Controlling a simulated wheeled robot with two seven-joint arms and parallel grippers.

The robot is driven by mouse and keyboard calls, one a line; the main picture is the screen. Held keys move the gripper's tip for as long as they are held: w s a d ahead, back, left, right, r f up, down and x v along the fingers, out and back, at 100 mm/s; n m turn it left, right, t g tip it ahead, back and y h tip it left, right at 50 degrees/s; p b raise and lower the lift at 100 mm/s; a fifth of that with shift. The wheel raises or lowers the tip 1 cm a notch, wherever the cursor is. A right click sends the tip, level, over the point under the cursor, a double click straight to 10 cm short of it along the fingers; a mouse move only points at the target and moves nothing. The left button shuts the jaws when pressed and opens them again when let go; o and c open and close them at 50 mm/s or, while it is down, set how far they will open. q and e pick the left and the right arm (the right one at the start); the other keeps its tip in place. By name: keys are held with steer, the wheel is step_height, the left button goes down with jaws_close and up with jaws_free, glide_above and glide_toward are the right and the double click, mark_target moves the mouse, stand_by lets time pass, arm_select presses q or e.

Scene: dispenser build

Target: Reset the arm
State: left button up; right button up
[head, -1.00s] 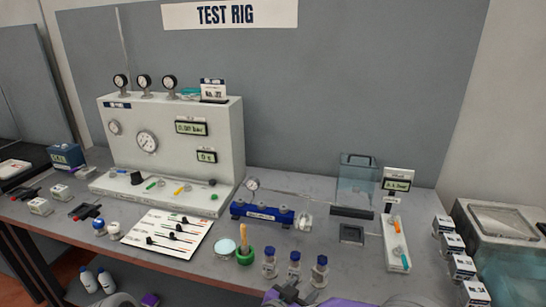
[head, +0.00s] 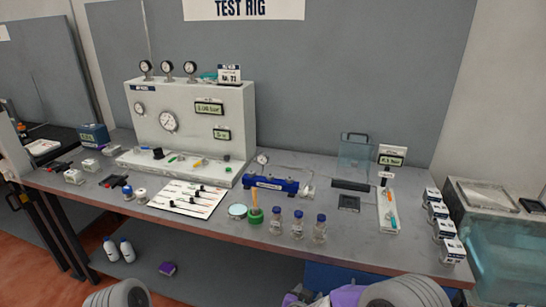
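The task names only my arm. Parts of my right arm show at the bottom edge, right of centre: a grey ribbed link and a purple section. My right gripper (head: 303,299) is at the bottom edge beside the purple section, in front of and below the table. It is mostly cut off by the frame, so whether its fingers are open or shut is unclear. A grey ribbed link of my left arm shows at the bottom left. My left gripper is out of view.
The table (head: 215,232) carries a white test rig (head: 190,115), a blue manifold (head: 270,184), several blue-capped bottles (head: 297,226), a green holder (head: 254,217) and a white tray (head: 388,212). Several small boxes (head: 447,250) stand at the right, beside a clear-walled tank (head: 505,245).

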steer(key=s+d+f+n+g+y, duration=0.1)
steer(key=s+f+g+y, duration=0.15)
steer(key=f, duration=0.45)
steer(key=s+f+n+g+y, duration=0.1)
steer(key=s+f+y, duration=0.15)
steer(key=f, duration=0.45)
steer(key=s+f+g+y, duration=0.2)
steer(key=s+f+g, duration=0.1)
steer(key=s, duration=0.6)
steer(key=s+a+f+g+y, duration=0.1)
steer(key=s+f+g, duration=0.2)
steer(key=s+f, duration=0.3)
steer(key=s, duration=0.3)
steer(key=shift+a+f+n+g+y, duration=0.2)
steer(key=shift+n+g+y, duration=0.1)
steer(key=shift+g+y, duration=0.1)
steer(key=shift+s, duration=0.1)
